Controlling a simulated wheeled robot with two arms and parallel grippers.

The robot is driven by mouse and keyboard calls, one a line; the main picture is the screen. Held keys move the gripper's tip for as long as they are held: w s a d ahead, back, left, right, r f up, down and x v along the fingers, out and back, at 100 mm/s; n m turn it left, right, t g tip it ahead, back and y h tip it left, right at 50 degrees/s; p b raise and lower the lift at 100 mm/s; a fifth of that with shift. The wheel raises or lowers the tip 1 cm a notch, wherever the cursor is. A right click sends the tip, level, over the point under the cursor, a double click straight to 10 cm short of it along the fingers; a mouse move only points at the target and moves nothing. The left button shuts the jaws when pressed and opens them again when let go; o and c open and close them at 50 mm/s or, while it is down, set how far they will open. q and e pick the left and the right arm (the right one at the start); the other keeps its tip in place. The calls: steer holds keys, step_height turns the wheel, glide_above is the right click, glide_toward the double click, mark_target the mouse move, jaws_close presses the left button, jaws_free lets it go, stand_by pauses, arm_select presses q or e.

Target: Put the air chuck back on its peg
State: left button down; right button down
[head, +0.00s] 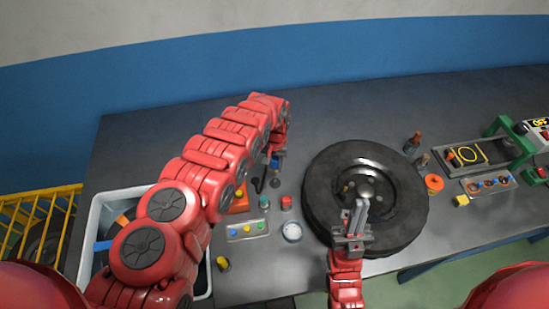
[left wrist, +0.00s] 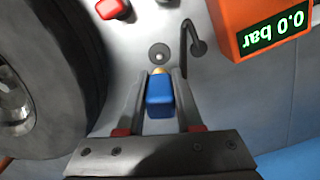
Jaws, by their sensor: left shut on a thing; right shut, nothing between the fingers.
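The air chuck (left wrist: 160,95) is a blue block with a brass-coloured tip, held between the fingers of my left gripper (left wrist: 158,85) in the left wrist view. In the head view my left gripper (head: 276,160) hangs over the table left of the tyre, with a bit of blue at its fingers. Just beyond the chuck's tip is a small round grey fitting (left wrist: 160,53), and beside it a black bent piece (left wrist: 195,35). I cannot tell for sure which is the peg. My right gripper (head: 359,214) is shut and empty over the tyre's near side.
The large black tyre (head: 318,205) lies flat on the grey table. An orange gauge (left wrist: 262,25) reading 0.0 bar stands near the bent piece. A red cube (head: 286,201), a round white dial (head: 292,232) and a button tray (head: 248,230) are close by.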

mark_target(275, 185)
arm_select(q)
steer(key=shift+f, duration=0.35)
steer(key=shift+s+f+b, duration=0.3)
steer(key=shift+f+b, duration=0.5)
steer(key=shift+b, duration=0.1)
steer(key=shift+w+f+b, duration=0.2)
steer(key=shift+f+b, duration=0.6)
steer(key=shift+f, duration=0.35)
steer(key=shift+s+r, duration=0.1)
steer(key=shift+r, duration=0.05)
steer(key=shift+s+f, duration=0.1)
steer(key=shift+f, duration=0.1)
steer(key=shift+f+b, duration=1.3)
steer(key=shift+f, duration=0.3)
stand_by(0.8)
